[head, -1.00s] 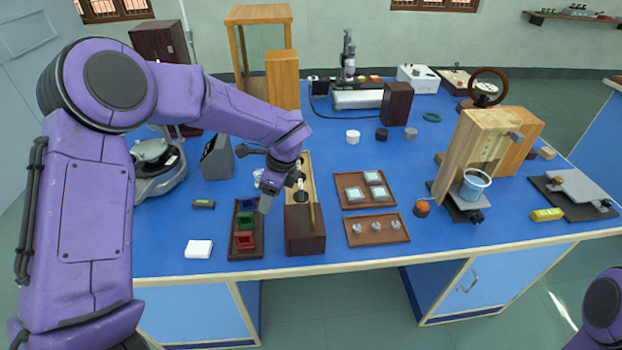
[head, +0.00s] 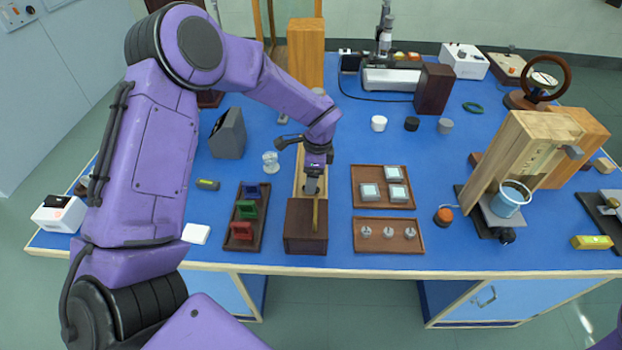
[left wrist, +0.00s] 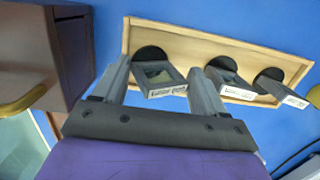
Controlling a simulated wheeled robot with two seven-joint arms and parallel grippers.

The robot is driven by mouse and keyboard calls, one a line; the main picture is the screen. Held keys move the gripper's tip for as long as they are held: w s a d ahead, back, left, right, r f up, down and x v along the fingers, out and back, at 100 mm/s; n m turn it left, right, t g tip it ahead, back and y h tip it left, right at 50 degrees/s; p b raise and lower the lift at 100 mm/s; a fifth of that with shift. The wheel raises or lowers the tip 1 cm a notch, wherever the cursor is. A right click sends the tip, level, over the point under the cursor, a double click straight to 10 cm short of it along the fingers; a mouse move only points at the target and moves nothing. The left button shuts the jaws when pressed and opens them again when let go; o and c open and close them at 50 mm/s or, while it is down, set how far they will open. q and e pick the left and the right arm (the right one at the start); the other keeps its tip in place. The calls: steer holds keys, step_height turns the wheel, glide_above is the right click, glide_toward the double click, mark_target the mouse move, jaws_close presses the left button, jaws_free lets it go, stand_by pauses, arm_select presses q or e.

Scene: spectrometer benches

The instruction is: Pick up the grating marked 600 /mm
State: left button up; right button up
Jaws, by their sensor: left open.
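The gratings are small grey-framed plates with white labels in a pale wooden rack (head: 299,172), whose rim also shows in the left wrist view (left wrist: 215,40). One grating (left wrist: 160,80) is between the finger ends of my open left gripper (left wrist: 160,88), with space visible around it. A second grating (left wrist: 235,86) and a third (left wrist: 285,93) lie to its right. The label markings are too small to read, so I cannot tell which is 600 /mm. In the head view my left gripper (head: 312,188) points down at the rack and hides part of it. My right gripper is out of view.
A dark wooden box (head: 305,240) with a brass strip stands directly in front of the rack, close to the gripper. A tray of coloured holders (head: 258,232) is on the left. Trays with glass squares (head: 370,205) and metal pieces (head: 408,248) are on the right.

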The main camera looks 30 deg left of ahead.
arm_select(q)
steer(key=shift+s+a+f, duration=0.1)
steer(key=shift+s+f, duration=0.1)
steer(key=shift+f, duration=0.75)
steer(key=shift+a+f, duration=0.1)
steer(key=shift+f, duration=0.05)
steer(key=shift+s, duration=0.15)
steer(key=c, duration=1)
